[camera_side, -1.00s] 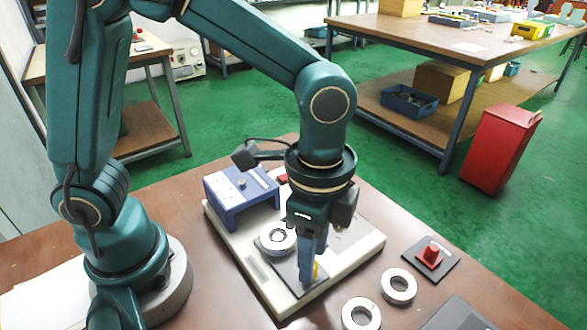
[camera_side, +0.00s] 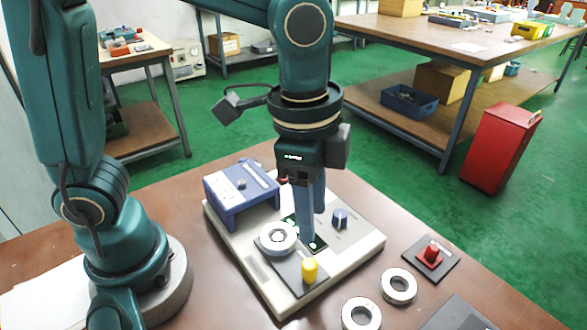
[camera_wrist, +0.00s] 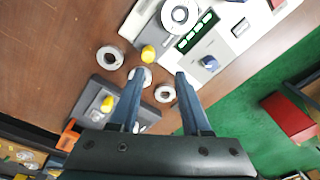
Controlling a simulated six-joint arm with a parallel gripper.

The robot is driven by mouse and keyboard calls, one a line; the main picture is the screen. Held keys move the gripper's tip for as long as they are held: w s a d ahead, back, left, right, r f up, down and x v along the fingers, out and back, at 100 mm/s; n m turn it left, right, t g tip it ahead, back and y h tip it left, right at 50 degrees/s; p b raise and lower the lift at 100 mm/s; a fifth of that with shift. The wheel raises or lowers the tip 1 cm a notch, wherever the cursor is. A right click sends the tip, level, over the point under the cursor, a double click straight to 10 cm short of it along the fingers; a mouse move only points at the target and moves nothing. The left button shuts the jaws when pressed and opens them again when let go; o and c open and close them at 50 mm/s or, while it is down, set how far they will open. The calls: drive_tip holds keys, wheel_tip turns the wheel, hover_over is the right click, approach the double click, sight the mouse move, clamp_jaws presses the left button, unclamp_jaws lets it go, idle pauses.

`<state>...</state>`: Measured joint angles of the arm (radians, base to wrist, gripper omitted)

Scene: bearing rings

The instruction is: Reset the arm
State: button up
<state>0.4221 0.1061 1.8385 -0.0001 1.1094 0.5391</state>
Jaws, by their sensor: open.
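My gripper (camera_side: 309,222) is open and empty, pointing down above the pale test fixture (camera_side: 350,252). In the wrist view its two blue fingers (camera_wrist: 159,73) stand apart with nothing held between them. A bearing ring (camera_side: 278,238) lies on the fixture, left of the fingers; it also shows in the wrist view (camera_wrist: 166,20). The yellow knob (camera_side: 310,270) stands upright at the fixture's front, apart from the fingers. The dark blue knob (camera_side: 340,218) is to their right. A green-lit display is partly hidden behind the fingers in the side view.
A blue bracket (camera_side: 240,193) stands on the fixture's left. Loose rings (camera_side: 398,286) and (camera_side: 361,314) lie on the brown table in front. A red knob on a dark plate (camera_side: 447,266) is at right. The wrist view shows a dark tray (camera_wrist: 90,92) beyond the rings.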

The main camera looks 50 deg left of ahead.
drive_tip(key=s+a+r+n+t, duration=0.2)
drive_tip(key=s+a+n+t, duration=0.2)
drive_tip(key=a+n, duration=0.6)
drive_tip(key=shift+s+n+t, duration=0.3)
drive_tip(key=shift+s+n, duration=0.2)
drive_tip(key=shift+s, duration=0.4)
